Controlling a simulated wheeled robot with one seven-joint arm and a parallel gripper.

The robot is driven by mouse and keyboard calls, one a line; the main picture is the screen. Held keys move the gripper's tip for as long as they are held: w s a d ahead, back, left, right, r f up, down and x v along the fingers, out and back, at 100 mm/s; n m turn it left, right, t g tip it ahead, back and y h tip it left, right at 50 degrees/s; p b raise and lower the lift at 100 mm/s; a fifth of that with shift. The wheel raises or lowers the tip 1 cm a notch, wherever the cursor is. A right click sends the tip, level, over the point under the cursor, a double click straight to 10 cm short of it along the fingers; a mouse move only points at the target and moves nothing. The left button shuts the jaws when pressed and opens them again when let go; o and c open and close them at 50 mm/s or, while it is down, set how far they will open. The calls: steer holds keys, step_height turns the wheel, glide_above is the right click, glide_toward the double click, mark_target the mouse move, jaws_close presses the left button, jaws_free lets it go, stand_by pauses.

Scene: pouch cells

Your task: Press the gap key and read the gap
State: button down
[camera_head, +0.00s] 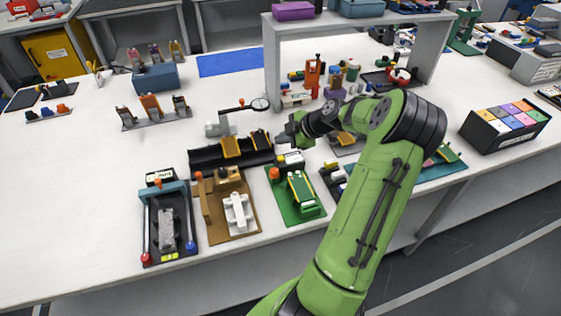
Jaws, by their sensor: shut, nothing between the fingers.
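My green arm reaches in from the lower right. My gripper (284,138) is at its left end, small in the picture and shut with nothing in it. It is over the table at the back of the green fixture, just above a small white-and-black box (290,158). I cannot tell whether it touches the box. The green fixture (311,214) has a green block with yellow edges and an orange knob (274,174). A small black box with a white display (160,177) stands behind the leftmost fixture. I cannot make out a gap key or any reading.
A tan fixture (216,228) with a white part and a dark fixture (183,252) stand to the left. A black tray (204,156) with yellow pieces lies behind them. A grey shelf frame (270,65) stands behind.

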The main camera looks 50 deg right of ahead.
mark_target(283, 159)
step_height(283, 159, down, 4)
steer(key=b, duration=0.3)
steer(key=shift+f, duration=0.1)
stand_by(1.7)
steer(key=shift+f+b, duration=0.35)
steer(key=shift+b, duration=0.15)
steer(key=shift+f+b, duration=0.55)
steer(key=shift+b, duration=0.05)
stand_by(0.5)
steer(key=shift+r+p, duration=0.5)
steer(key=shift+r, duration=0.5)
steer(key=shift+r+p, duration=1.55)
steer(key=shift+r, duration=1)
